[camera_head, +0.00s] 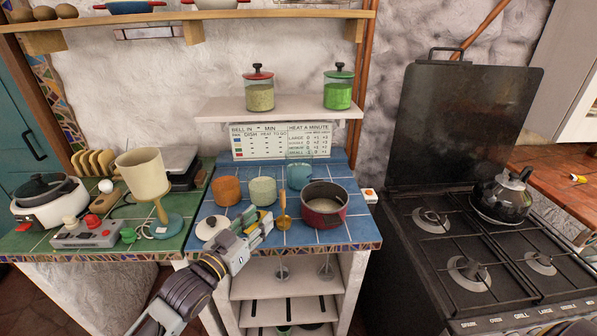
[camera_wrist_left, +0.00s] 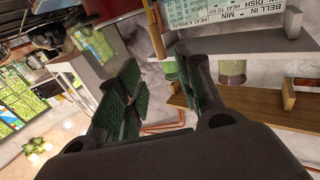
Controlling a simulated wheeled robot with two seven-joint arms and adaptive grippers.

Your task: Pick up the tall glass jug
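My left gripper (camera_head: 262,224) is over the front of the counter, in front of the pale green vessel. In the left wrist view its green-padded fingers (camera_wrist_left: 158,78) are apart, with nothing between them. My right gripper does not show.
A dark red pot (camera_head: 324,204), a wooden-handled ladle (camera_head: 283,213) and a white lid (camera_head: 211,228) are close to my left gripper. A white shelf (camera_head: 285,109) with two lidded jars is above. A stove (camera_head: 480,255) with a kettle (camera_head: 503,196) is at right.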

